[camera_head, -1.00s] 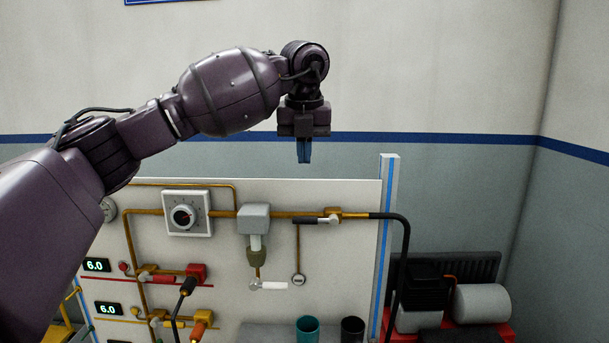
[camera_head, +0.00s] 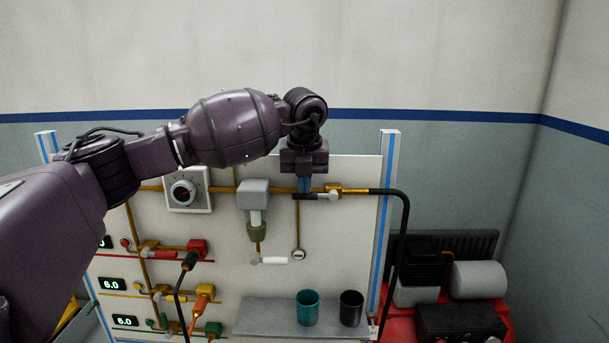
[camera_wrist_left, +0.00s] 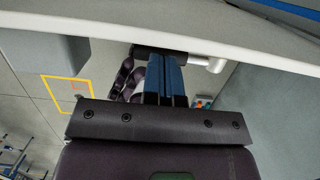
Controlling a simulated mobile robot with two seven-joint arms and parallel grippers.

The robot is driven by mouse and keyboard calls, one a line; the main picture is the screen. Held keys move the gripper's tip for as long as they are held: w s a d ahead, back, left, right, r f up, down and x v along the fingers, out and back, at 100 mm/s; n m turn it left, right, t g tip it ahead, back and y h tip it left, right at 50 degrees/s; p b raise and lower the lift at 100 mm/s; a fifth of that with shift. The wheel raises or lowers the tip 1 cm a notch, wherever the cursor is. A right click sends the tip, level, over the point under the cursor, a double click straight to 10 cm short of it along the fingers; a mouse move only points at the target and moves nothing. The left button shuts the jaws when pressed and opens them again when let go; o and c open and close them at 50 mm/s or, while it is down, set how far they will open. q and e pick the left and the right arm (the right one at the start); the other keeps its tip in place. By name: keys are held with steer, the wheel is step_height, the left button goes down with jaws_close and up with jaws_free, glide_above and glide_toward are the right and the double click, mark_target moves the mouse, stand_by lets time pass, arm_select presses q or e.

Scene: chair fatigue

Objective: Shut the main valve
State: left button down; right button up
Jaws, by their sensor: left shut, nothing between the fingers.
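The main valve appears to be the brass valve (camera_head: 345,189) on the pipe at the upper right of the panel. Its black lever (camera_head: 306,197) points left, along the pipe, from a silver hub (camera_head: 333,195). A round tag (camera_head: 298,255) hangs below the lever's end. My left gripper (camera_head: 305,188) points down with its blue fingers shut and empty, right at the lever. In the left wrist view, the fingers (camera_wrist_left: 160,60) reach the black lever (camera_wrist_left: 148,49), with the silver hub (camera_wrist_left: 212,64) to the right. I cannot tell whether they touch. My right gripper is not in view.
A regulator dial (camera_head: 185,190) and a grey filter unit (camera_head: 253,194) sit left of the valve. A black hose (camera_head: 405,240) drops at the right. A shelf (camera_head: 265,314) below holds a teal cup (camera_head: 307,307) and a black cup (camera_head: 351,307). A compressor (camera_head: 478,280) stands at the right.

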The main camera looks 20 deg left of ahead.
mark_target(300, 198)
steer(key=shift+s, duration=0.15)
arm_select(q)
steer(key=shift+a+f, duration=0.1)
steer(key=shift+f, duration=0.1)
steer(key=shift+s+a+f+t+h, duration=0.1)
steer(key=shift+a+f+t+h, duration=0.15)
steer(key=shift+f+h, duration=0.35)
steer(key=shift+s+a+f+t+h, duration=0.1)
steer(key=shift+f+t+h, duration=0.25)
steer(key=shift+h, duration=0.55)
steer(key=shift+f, duration=0.75)
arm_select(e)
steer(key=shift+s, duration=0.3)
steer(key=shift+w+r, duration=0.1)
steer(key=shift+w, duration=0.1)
